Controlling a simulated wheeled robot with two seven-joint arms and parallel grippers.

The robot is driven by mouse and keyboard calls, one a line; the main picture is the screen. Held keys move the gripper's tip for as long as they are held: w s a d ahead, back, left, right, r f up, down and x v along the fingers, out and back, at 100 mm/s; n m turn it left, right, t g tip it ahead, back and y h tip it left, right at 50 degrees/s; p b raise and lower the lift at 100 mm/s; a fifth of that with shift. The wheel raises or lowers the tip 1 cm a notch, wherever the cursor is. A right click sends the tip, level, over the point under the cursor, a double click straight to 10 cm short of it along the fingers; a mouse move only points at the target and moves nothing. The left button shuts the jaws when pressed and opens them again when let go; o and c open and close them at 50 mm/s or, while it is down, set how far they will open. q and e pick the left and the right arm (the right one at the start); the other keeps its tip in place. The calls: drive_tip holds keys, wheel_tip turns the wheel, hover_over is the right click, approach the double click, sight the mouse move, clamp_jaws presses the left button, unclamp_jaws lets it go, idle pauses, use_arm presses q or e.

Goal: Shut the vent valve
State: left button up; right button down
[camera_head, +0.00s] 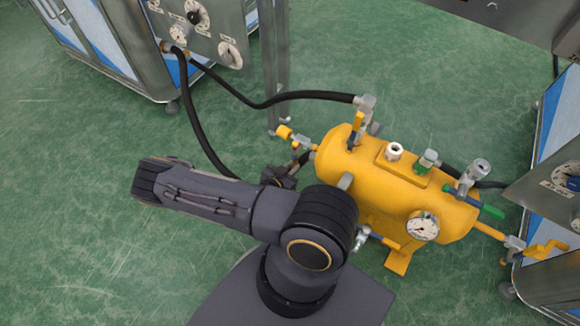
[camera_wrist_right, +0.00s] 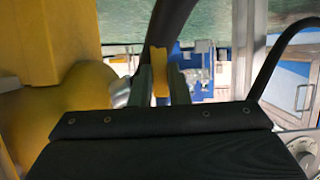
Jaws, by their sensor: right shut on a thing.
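A yellow tank (camera_head: 365,175) lies in the middle of the head view with several valves and fittings on it. At its left end is a metal valve fitting (camera_head: 301,143) with a yellow part (camera_head: 284,132). My right gripper (camera_head: 292,170) is beside this end, partly hidden behind my own wrist. In the right wrist view its two fingers (camera_wrist_right: 160,80) are shut on a yellow valve handle (camera_wrist_right: 160,68), standing upright between them. The tank (camera_wrist_right: 50,60) fills the left of that view. No label marks which valve is the vent valve. My left gripper is not in view.
A black hose (camera_head: 290,97) runs from the steel cabinet (camera_head: 135,45) to the tank's top left valve (camera_head: 362,108). A gauge (camera_head: 423,226) and a green-handled valve (camera_head: 485,204) are on the right side. Green floor (camera_head: 70,220) is clear at left.

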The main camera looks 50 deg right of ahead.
drive_tip(key=shift+s, duration=0.15)
drive_tip(key=c, duration=1.4)
unclamp_jaws()
drive_tip(key=p+v, duration=0.2)
drive_tip(key=v, duration=0.6)
drive_tip(key=shift+d, duration=0.1)
